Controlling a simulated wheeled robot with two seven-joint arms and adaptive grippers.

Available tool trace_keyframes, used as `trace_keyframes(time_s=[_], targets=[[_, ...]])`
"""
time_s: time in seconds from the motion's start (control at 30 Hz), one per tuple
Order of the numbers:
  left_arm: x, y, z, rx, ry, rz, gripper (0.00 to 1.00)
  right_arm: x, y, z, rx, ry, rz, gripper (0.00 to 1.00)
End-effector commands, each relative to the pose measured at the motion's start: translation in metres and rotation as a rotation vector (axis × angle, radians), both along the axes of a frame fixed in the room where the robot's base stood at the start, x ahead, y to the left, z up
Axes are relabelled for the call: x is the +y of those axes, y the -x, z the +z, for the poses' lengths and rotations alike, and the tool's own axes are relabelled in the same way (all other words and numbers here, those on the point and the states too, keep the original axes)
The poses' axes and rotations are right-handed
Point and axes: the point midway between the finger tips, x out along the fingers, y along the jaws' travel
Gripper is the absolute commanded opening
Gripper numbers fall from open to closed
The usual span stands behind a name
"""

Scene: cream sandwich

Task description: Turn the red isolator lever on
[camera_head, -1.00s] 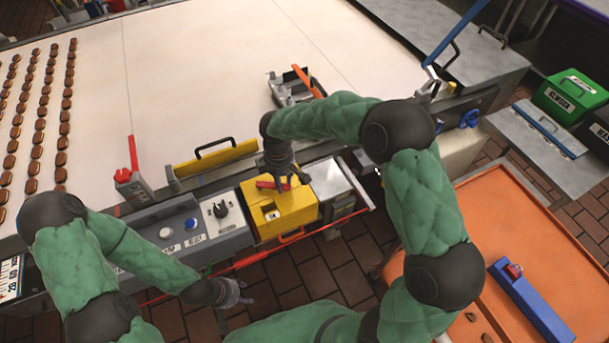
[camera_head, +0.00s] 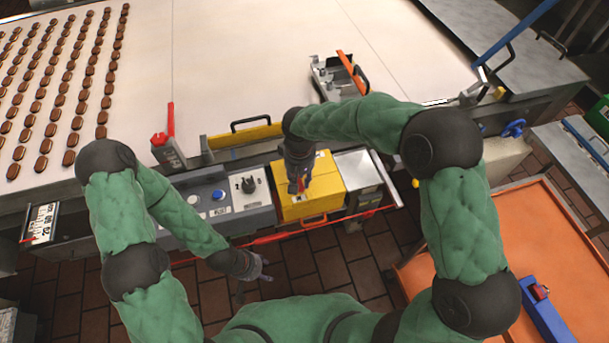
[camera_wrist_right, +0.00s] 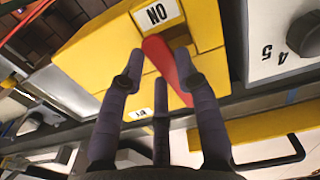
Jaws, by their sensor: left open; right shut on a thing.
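The red isolator lever (camera_head: 300,186) is on the yellow box (camera_head: 325,178) at the front of the conveyor. My right gripper (camera_head: 298,178) is over it from above, its fingers shut on the lever. In the right wrist view the lever (camera_wrist_right: 162,58) lies between the fingertips of my right gripper (camera_wrist_right: 159,64). Its one end is close to the ON label (camera_wrist_right: 157,13); another small label (camera_wrist_right: 138,114) is partly hidden by a finger. My left gripper (camera_head: 258,268) is open and empty, low in front of the control panel, away from the box.
A grey control panel (camera_head: 222,212) with buttons and a knob stands left of the box. A yellow bar (camera_head: 245,135) with a black handle lies behind it. A red cord (camera_head: 262,240) runs along the front. An orange table (camera_head: 480,240) stands at right. Chocolate pieces (camera_head: 60,85) cover the belt's left.

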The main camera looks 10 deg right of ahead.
Motion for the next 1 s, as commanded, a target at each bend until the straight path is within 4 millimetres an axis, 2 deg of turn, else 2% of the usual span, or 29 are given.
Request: trace_keyframes(time_s=[0.3,0.83,0.87,0.93,1.0], targets=[[0.0000,0.0000,-0.0029,0.000,0.000,0.000,0.53,0.0081,0.0022,-0.0001,-0.001,-0.001,-0.116,0.00],[-0.0001,0.0000,-0.0032,0.000,0.000,0.000,0.53,0.0096,0.0025,0.0003,0.000,-0.002,-0.140,0.00],[-0.0001,0.0000,-0.0032,0.000,0.000,0.000,0.53,0.0096,0.0024,0.0003,0.000,-0.002,-0.140,0.38],[0.0000,-0.0001,-0.0032,0.000,0.000,0.000,0.53,0.0097,0.0025,0.0002,0.000,-0.002,-0.140,0.57],[0.0000,-0.0001,-0.0032,0.000,0.000,0.000,0.53,0.0096,0.0026,0.0002,0.000,-0.002,-0.139,0.57]])
